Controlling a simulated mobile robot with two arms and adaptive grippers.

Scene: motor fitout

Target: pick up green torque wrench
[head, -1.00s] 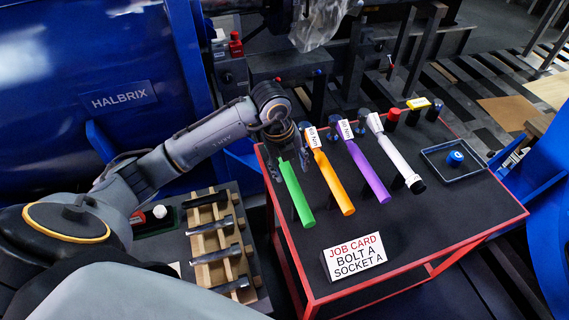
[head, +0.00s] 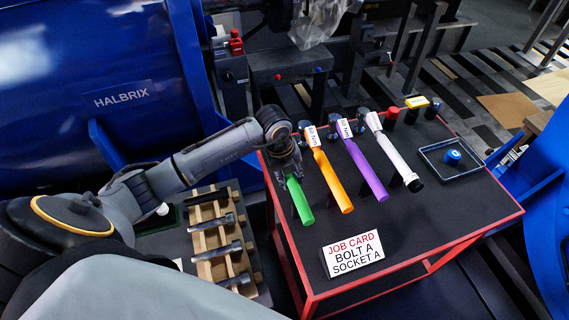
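The green torque wrench (head: 300,203) lies at the left end of a row of wrenches on the red-framed black table. Its lower part shows; its upper part is hidden under my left gripper (head: 287,173). The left gripper points down over the wrench, its fingers close around or beside the green handle. I cannot tell whether they are shut on it. My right gripper is not in view.
An orange wrench (head: 332,182) lies just right of the green one, then a purple wrench (head: 365,170) and a white wrench (head: 396,160). A job card sign (head: 353,254) stands in front. A wooden rack (head: 206,240) is left of the table.

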